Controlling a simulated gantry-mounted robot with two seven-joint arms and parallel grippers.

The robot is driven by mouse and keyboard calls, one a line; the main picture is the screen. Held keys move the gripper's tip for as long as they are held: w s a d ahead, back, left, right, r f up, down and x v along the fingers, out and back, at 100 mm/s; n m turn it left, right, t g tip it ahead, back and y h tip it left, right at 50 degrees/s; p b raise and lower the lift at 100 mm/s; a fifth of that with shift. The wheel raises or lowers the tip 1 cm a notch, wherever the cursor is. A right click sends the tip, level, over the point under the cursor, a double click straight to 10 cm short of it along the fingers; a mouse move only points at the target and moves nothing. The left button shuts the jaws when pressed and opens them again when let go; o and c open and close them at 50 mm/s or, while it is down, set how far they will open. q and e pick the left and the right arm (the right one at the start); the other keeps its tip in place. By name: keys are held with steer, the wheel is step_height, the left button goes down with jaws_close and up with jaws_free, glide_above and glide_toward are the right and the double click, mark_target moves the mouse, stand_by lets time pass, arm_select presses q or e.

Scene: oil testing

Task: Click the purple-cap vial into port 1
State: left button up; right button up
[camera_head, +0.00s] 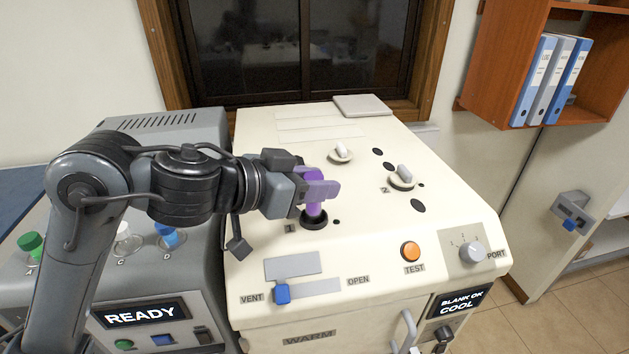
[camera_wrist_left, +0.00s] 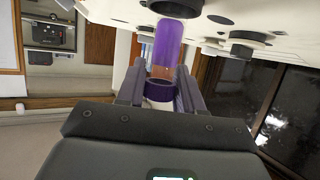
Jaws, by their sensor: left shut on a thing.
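The purple-cap vial (camera_head: 315,207) stands over port 1 on the cream machine, and its lower end meets the black port ring (camera_head: 314,222). My left gripper (camera_head: 318,190) is shut on the vial from the left side. In the left wrist view the purple vial (camera_wrist_left: 167,45) sits between the two fingers (camera_wrist_left: 160,90), and its far end reaches the dark ring (camera_wrist_left: 178,7). I cannot tell how deep the vial sits in the ring. My right gripper is not in view.
Port 2 (camera_head: 402,182) and another port (camera_head: 340,157) hold pale pieces. An orange TEST button (camera_head: 410,251), a PORT knob (camera_head: 472,251) and a blue slider (camera_head: 283,293) near VENT are on the front. Green (camera_head: 30,243), white (camera_head: 124,239) and blue (camera_head: 170,234) vials stand at left.

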arm_select(q)
steer(key=shift+f, duration=0.6)
steer(key=shift+f+b, duration=0.6)
steer(key=shift+f, duration=0.25)
stand_by(0.5)
steer(key=shift+f, duration=0.15)
stand_by(0.4)
steer(key=shift+f, duration=0.35)
stand_by(0.3)
